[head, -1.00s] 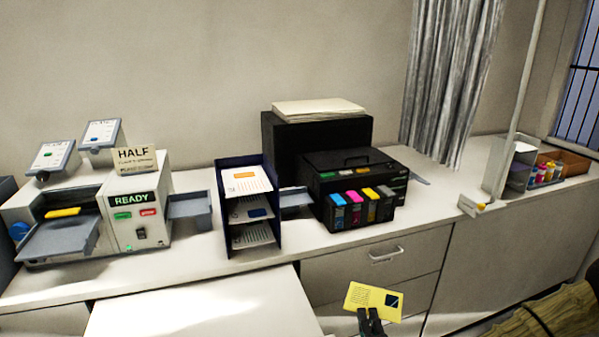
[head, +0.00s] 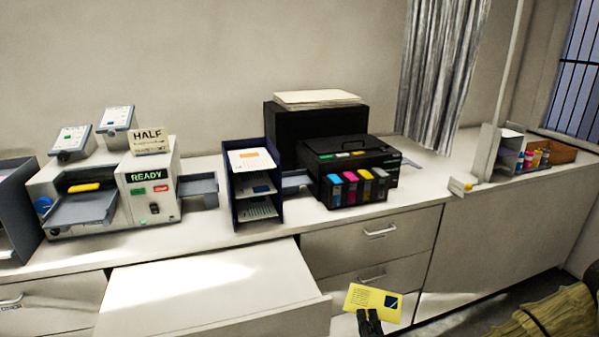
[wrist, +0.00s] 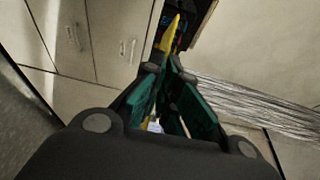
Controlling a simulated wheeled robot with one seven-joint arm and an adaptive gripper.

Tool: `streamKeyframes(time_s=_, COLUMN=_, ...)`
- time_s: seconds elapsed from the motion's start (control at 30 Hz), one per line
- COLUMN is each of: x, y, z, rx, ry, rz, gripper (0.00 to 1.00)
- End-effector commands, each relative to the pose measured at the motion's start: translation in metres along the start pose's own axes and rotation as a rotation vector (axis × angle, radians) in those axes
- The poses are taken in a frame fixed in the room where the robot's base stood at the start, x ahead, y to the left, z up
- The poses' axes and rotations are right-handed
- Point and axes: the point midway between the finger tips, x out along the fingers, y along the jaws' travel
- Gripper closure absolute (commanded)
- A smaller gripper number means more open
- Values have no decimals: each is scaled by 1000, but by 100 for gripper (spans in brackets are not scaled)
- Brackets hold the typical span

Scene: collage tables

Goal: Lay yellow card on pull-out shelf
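The yellow card (head: 373,302) has printed lines and a dark square at its right. My gripper (head: 369,318) is shut on its lower edge and holds it up in front of the drawers, right of the shelf. In the wrist view, the card (wrist: 168,36) shows nearly edge-on between the fingertips of my gripper (wrist: 165,66). The pull-out shelf (head: 200,290) is a pale, flat surface extending from below the counter at the lower left. Its visible top is bare, with a bright patch of light.
On the counter (head: 420,195) stand a machine marked READY (head: 150,190), a paper tray stack (head: 256,190) and a black printer (head: 350,170) with coloured cartridges. Closed drawers (head: 370,250) are right of the shelf. A grey curtain (head: 440,75) hangs behind.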

Motion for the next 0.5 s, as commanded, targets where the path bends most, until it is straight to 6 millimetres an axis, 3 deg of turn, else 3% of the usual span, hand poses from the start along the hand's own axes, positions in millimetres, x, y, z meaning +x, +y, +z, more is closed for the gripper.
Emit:
streamKeyframes(time_s=0.23, x=-6, y=39, z=0, rx=0, ry=0, rz=2, gripper=100)
streamKeyframes(time_s=0.5, x=-18, y=97, z=0, rx=0, ry=0, rz=2, gripper=100)
